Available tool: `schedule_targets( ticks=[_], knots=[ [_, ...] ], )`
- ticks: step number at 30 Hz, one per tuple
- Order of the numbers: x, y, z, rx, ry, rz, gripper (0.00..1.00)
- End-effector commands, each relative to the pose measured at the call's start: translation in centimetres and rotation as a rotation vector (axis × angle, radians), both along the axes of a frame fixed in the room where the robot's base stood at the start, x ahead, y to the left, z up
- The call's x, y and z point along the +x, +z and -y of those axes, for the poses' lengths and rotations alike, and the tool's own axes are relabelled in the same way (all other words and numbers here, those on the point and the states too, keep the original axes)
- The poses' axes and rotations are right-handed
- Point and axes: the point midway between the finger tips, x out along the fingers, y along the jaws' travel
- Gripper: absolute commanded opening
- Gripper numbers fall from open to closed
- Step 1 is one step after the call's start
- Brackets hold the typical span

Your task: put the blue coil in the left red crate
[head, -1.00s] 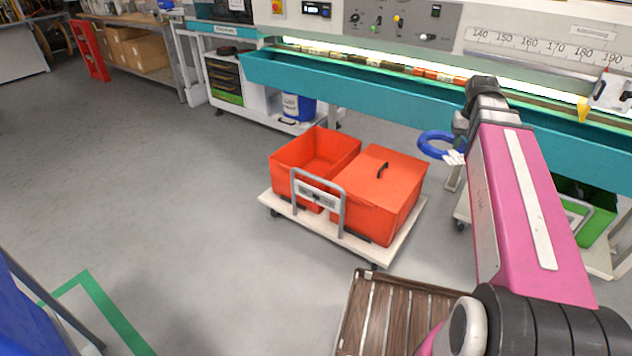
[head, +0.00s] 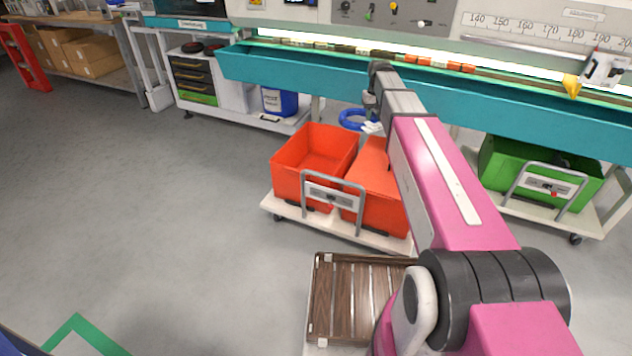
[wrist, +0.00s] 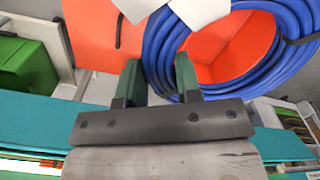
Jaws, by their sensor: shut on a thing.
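The blue coil (head: 352,119) hangs from my gripper (head: 371,127), behind the red crates in the head view. In the wrist view the blue coil (wrist: 240,40) fills the upper right, and my gripper (wrist: 158,85) is shut on its near left side. The left red crate (head: 290,160) stands open and looks empty, on a white trolley. The right red crate (head: 368,185) has a lid and is partly hidden by my arm.
The red crates' trolley has a grey handle (head: 333,182) in front. A teal trough (head: 300,77) runs along the bench behind. A green crate (head: 500,165) stands on another trolley at the right. A brown slatted crate (head: 345,295) is in front. The floor at left is clear.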

Motion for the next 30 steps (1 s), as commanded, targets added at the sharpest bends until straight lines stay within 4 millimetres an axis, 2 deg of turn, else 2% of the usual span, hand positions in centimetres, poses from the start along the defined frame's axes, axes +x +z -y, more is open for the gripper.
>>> schedule_targets(
  ticks=[1, 3, 11, 18, 24, 30],
  knots=[
    [3.1, -1.5, -1.1, 0.0, 0.018, -0.004, 0.0],
    [5.8, -3.5, -2.3, 0.001, 0.04, -0.003, 0.0],
    [15.0, -11.4, -7.5, 0.002, 0.126, -0.003, 0.0],
    [22.2, -19.9, -12.6, 0.001, 0.201, -0.003, 0.0],
    [26.5, -28.2, -16.3, 0.001, 0.252, -0.004, 0.0],
    [28.1, -36.7, -17.8, 0.001, 0.274, -0.003, 0.0]
  ],
)
